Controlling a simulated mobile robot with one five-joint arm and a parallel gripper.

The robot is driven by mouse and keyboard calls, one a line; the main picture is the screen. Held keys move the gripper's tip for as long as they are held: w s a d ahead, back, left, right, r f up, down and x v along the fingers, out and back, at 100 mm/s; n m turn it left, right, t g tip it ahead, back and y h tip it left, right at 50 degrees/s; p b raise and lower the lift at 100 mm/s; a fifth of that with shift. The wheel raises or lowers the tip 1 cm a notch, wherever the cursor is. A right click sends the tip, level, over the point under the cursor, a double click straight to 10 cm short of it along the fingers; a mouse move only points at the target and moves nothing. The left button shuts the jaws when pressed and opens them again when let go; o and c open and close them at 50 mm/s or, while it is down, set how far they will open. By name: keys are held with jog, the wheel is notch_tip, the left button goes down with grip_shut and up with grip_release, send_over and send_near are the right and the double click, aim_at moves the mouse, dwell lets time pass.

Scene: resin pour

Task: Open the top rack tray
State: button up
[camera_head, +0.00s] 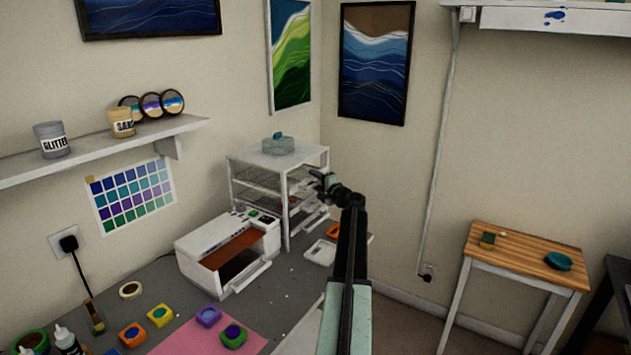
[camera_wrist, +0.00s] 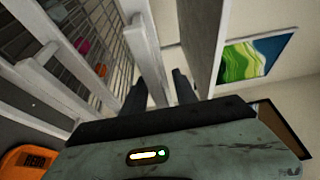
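The white rack (camera_head: 294,162) stands at the back of the grey worktop, with wire-mesh trays inside. Its top tray (camera_head: 258,178) lies just under the rack's top panel; part of its front is hidden behind my gripper. My gripper (camera_head: 321,181) is at the rack's right-hand front, near the top tray's height. In the wrist view my gripper's (camera_wrist: 160,98) two dark fingers are apart, with a white bar (camera_wrist: 146,55) of the rack or tray between them. I cannot tell whether they touch it. Wire mesh (camera_wrist: 85,30) shows to the left.
An orange item (camera_head: 333,230) and a small white tray (camera_head: 320,252) lie beside the rack. A wooden side table (camera_head: 525,255) stands at the right.

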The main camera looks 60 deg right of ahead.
jog(key=shift+c, duration=0.3)
grip_shut()
dwell(1.1)
